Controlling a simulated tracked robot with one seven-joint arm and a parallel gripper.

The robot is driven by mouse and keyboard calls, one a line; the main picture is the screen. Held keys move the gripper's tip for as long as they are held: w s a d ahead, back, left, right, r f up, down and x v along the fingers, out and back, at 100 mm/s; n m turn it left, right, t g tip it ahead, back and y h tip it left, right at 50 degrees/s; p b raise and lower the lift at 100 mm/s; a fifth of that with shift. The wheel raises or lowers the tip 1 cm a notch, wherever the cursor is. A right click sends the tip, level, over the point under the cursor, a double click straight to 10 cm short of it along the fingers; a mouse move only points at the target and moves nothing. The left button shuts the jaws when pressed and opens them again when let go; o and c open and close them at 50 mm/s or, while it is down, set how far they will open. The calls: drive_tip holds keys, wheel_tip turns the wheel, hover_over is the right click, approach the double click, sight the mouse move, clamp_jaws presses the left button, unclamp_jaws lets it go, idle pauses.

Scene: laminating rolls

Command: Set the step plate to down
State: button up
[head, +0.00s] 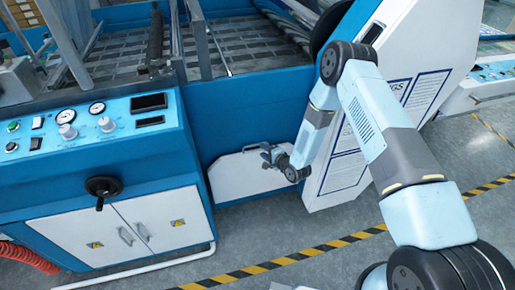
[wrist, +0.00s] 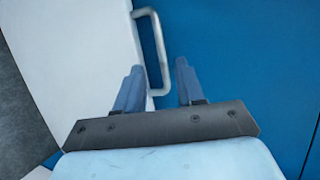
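The step plate (head: 240,180) is a white panel standing upright against the machine's blue lower side in the head view. It fills the left of the wrist view (wrist: 75,60). A pale metal bar handle (wrist: 160,45) sits at the plate's edge beside the blue surface. My gripper (head: 268,154) is at the plate's upper edge in the head view. In the wrist view my gripper (wrist: 159,68) is open, with two blue fingers apart. The handle's bar appears between the fingertips; I cannot tell whether they touch it. My gripper hides part of the handle in the head view.
A control cabinet (head: 105,180) with gauges, knobs and a black handwheel (head: 102,187) stands left of the plate. A white and blue machine housing (head: 350,165) stands close on the right. The grey floor in front is clear, with a yellow-black stripe (head: 290,260).

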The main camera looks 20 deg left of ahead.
drive_tip(key=shift+x, duration=2.55)
clamp_jaws()
drive_tip(key=shift+f, duration=0.1)
